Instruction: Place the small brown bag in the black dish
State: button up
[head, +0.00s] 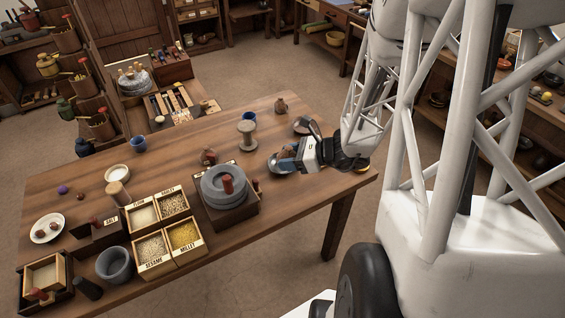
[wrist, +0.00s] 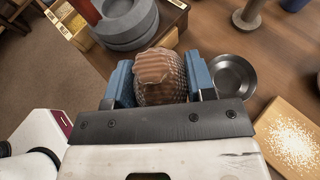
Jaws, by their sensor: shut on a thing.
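The small brown bag (wrist: 160,88), with a woven body and a folded top, is held between the blue fingers of my gripper (wrist: 158,84) in the wrist view. In the head view my gripper (head: 286,158) is low over the right end of the table, and the bag is mostly hidden there. The black dish (wrist: 236,76) is just right of the gripper in the wrist view, apart from the bag, and looks empty. I cannot tell whether the bag touches the table.
A grey quern (head: 226,184) stands left of my gripper on the wooden table (head: 170,170). A wooden spool (head: 247,132) and a blue cup (head: 249,117) stand behind. A board with white grain (wrist: 293,135) lies at lower right in the wrist view. Labelled grain boxes (head: 167,228) fill the front.

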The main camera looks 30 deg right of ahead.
jog(key=shift+m+h, duration=0.3)
jog(key=shift+s+f, duration=0.55)
jog(key=shift+f, duration=0.9)
jog(key=shift+s+f, duration=0.5)
jog(key=shift+f, duration=0.95)
jog(key=shift+s+f, duration=0.55)
jog(key=shift+f, duration=0.9)
jog(key=shift+w+d, duration=0.1)
send_over(270, 160)
jog(key=s+d, duration=0.3)
jog(key=shift+s+f, duration=0.15)
jog(key=shift+f, duration=0.6)
jog(key=shift+f, duration=1.75)
jog(key=shift+f, duration=0.3)
